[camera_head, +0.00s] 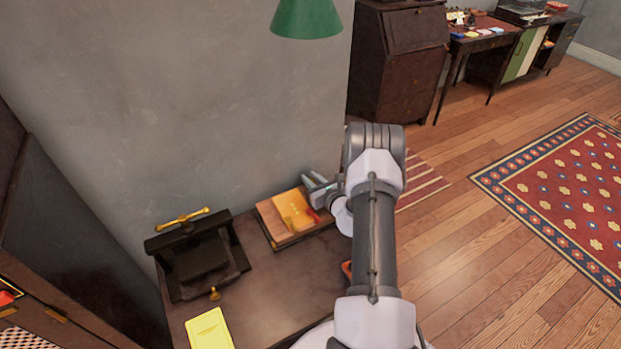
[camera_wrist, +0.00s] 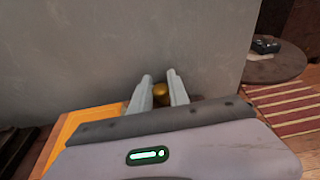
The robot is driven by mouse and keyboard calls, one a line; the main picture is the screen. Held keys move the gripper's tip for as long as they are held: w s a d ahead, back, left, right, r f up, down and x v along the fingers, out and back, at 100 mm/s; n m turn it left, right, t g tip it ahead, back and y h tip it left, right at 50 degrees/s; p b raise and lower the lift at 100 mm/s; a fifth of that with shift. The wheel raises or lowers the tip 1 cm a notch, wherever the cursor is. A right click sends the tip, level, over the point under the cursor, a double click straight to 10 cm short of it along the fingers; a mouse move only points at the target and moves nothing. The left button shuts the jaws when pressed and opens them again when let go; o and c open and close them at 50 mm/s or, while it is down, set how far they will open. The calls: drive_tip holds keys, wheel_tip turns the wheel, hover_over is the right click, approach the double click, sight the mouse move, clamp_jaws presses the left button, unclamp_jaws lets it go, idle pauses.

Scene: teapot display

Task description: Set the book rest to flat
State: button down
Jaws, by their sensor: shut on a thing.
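The book rest (camera_head: 268,224) stands on the desk against the wall, a wooden board on a dark base with an orange-yellow patch on its face. Its orange wooden edge also shows in the wrist view (camera_wrist: 72,126). My gripper (camera_head: 313,178) is at the rest's right rear corner. In the wrist view, my gripper's two fingers (camera_wrist: 160,82) point at the wall and are shut on a small brass knob (camera_wrist: 160,90) between them. The board's tilt is hard to tell. My gripper body hides much of the rest in the wrist view.
A dark press-like device with a brass handle (camera_head: 183,217) stands left on the desk (camera_head: 275,290). A yellow object (camera_head: 209,330) lies at the front. A green lamp shade (camera_head: 306,18) hangs above. The wall (camera_head: 200,110) is close behind. Open floor lies right.

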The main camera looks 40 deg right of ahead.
drive_tip(key=shift+s, duration=0.1)
drive_tip(key=c, duration=1.3)
unclamp_jaws()
drive_tip(key=shift+r, duration=0.1)
drive_tip(key=p+v, duration=0.4)
drive_tip(key=v, duration=1.3)
drive_tip(key=shift+s+a, duration=0.15)
drive_tip(key=shift+s, duration=0.1)
